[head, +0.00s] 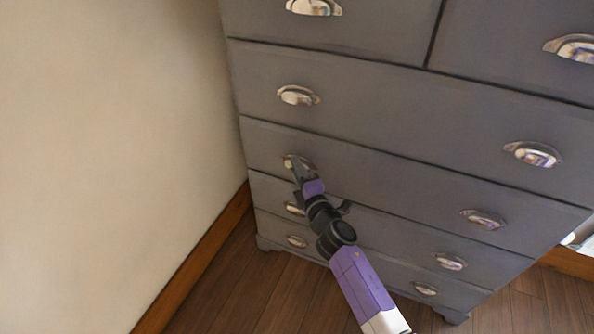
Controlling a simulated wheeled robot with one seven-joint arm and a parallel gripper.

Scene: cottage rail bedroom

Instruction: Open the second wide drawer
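The grey chest of drawers has two small drawers at the top and several wide drawers below. The second wide drawer (390,186) is flush with the front and looks shut. It has a silver cup handle at its left (289,161) and another at its right (483,219). My gripper (297,170) is at the left handle and overlaps its lower right part in the head view. The fingertips are small and dark, so whether they touch or grip the handle cannot be told.
The first wide drawer (420,118) above and the lower wide drawers look shut. A cream wall (110,130) with a wooden baseboard (200,255) stands close on the left. Brown plank floor (235,290) shows in front of the chest.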

